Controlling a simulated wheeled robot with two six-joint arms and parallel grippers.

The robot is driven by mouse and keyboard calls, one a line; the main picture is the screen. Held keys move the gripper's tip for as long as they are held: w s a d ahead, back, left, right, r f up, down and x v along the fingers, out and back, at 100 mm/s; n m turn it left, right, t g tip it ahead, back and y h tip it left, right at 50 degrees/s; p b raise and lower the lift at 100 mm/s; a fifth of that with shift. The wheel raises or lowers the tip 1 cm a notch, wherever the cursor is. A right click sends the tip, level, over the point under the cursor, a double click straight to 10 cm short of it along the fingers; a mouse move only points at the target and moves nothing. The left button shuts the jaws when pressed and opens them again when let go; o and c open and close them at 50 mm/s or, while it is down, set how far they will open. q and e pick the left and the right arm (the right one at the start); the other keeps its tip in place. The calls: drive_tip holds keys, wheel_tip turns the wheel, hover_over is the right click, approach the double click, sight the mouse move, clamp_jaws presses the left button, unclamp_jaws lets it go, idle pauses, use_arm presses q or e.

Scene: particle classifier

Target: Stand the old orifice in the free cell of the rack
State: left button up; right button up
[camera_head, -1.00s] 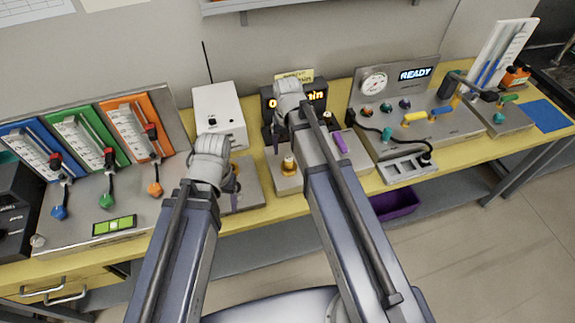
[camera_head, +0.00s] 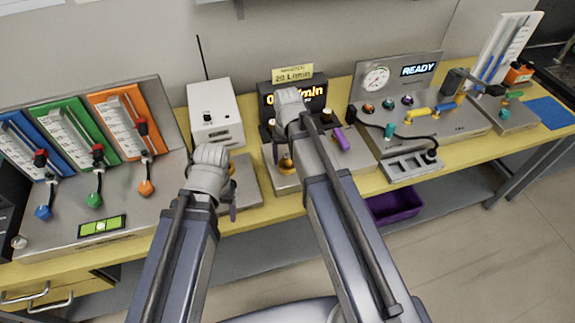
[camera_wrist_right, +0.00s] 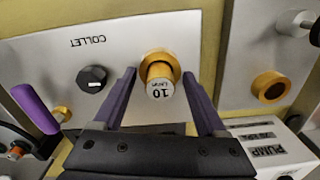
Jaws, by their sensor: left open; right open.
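The old orifice (camera_wrist_right: 160,82) is a short brass cylinder with a pale end marked 10 L/min. It sits in a brass ring on the collet plate (camera_wrist_right: 115,42). My right gripper (camera_wrist_right: 160,85) is open, with its purple-grey fingers on either side of the orifice and gaps visible. In the head view the orifice (camera_head: 285,165) is partly hidden by my right arm. The rack (camera_head: 390,171) is a small grey block with several cells, right of the collet plate. Its right cell looks dark; I cannot tell which cell is free. My left gripper (camera_head: 233,200) is open over the plate to the left.
A second plate with a brass ring (camera_wrist_right: 271,87) and the pump box (camera_wrist_right: 268,135) are close by. A black hose (camera_head: 400,138) loops behind the rack. A purple bin (camera_head: 395,205) sits below.

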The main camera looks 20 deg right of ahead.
drive_tip(key=shift+r, duration=0.1)
clamp_jaws()
idle(0.4)
